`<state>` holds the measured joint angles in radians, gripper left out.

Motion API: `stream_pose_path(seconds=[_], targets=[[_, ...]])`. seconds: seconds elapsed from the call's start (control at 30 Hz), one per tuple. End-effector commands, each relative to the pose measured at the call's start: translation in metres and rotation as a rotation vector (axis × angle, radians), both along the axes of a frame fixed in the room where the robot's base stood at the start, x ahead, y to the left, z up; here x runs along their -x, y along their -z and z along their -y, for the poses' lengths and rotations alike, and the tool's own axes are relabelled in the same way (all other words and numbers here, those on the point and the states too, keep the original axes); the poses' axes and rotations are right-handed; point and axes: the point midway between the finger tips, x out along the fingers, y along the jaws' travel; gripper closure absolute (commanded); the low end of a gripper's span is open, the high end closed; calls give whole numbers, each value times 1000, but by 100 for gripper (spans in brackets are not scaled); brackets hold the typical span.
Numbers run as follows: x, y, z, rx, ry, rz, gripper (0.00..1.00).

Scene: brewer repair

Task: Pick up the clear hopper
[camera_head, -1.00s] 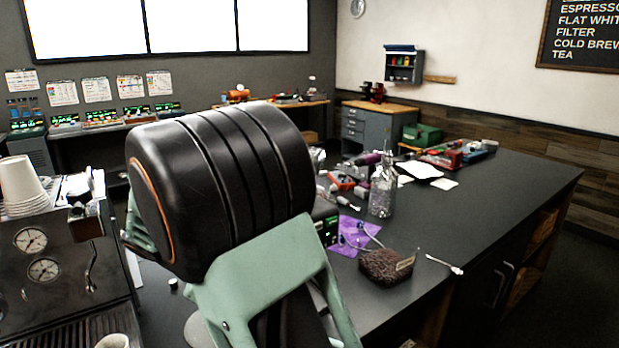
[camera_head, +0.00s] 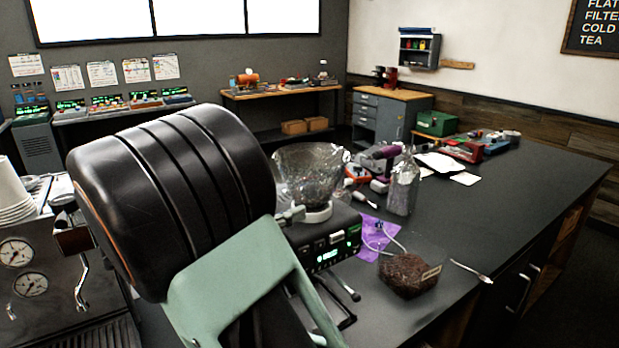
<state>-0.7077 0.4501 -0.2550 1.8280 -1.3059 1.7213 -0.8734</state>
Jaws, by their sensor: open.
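The clear hopper (camera_head: 312,172) is a wide transparent bowl with a pale collar at its base. It stands upright on top of a black machine (camera_head: 338,238) with a green lit display, at the near left end of the dark worktable. My own dark, ribbed arm link and pale green arm part fill the left foreground and cover the left side of the machine. They overlap the hopper's left edge in the picture; I cannot tell how far apart they are. My gripper does not show in this view.
An espresso machine (camera_head: 40,270) stands at left. The worktable's right part (camera_head: 530,185) is mostly clear.

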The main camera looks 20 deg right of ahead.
Motion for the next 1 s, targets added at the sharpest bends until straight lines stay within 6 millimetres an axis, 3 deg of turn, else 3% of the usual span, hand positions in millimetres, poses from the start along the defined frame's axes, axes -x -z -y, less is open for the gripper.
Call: stream_pose_path(seconds=[0.6, 0.87, 1.0], targets=[[-16, -1, 70, -1, 1, 1, 7], [-17, 0, 74, -2, -1, 1, 7], [-17, 0, 74, -2, -1, 1, 20]])
